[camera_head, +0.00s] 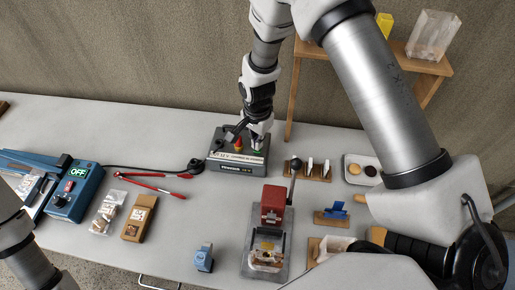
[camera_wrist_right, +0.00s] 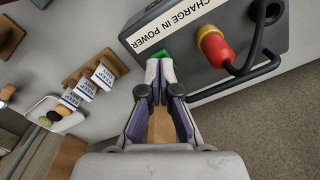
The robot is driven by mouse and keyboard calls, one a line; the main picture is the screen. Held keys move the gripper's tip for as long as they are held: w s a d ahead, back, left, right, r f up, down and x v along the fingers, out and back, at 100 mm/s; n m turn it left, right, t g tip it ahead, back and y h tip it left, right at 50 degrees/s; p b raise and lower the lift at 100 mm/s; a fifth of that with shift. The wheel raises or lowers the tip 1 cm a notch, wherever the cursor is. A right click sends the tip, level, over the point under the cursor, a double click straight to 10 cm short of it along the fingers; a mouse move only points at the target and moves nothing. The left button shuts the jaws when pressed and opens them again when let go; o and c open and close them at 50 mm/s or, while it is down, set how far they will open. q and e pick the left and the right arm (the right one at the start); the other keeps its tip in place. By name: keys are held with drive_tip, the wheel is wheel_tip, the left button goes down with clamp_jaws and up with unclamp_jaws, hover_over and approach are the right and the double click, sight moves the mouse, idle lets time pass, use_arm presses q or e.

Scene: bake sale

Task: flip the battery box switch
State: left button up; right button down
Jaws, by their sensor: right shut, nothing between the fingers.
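The battery box (camera_head: 236,167) is a dark grey box with a white label strip at the back middle of the table. It fills the top of the right wrist view (camera_wrist_right: 193,72). A green switch (camera_wrist_right: 165,54) sits at its edge beside the label. My right gripper (camera_head: 258,139) is shut and empty, pointing down at the box's right end. In the right wrist view its fingertips (camera_wrist_right: 159,66) are right at the green switch and partly hide it; I cannot tell whether they touch it. Which way the switch is set is not clear. My left gripper is out of view.
A red and yellow plug (camera_wrist_right: 213,46) with a black cable stands on the box. Red-handled pliers (camera_head: 152,187) and a blue device reading OFF (camera_head: 78,190) lie left. A red press (camera_head: 272,205) stands in front; a card holder (camera_head: 308,172) and tray (camera_head: 350,176) are right.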

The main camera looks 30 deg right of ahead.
drive_tip(key=shift+f+b, duration=0.55)
drive_tip(key=shift+f, duration=0.5)
drive_tip(key=shift+s, duration=0.1)
wheel_tip(320, 180, up, 7)
drive_tip(key=p, duration=0.6)
drive_tip(key=shift+r, duration=0.1)
idle(0.6)
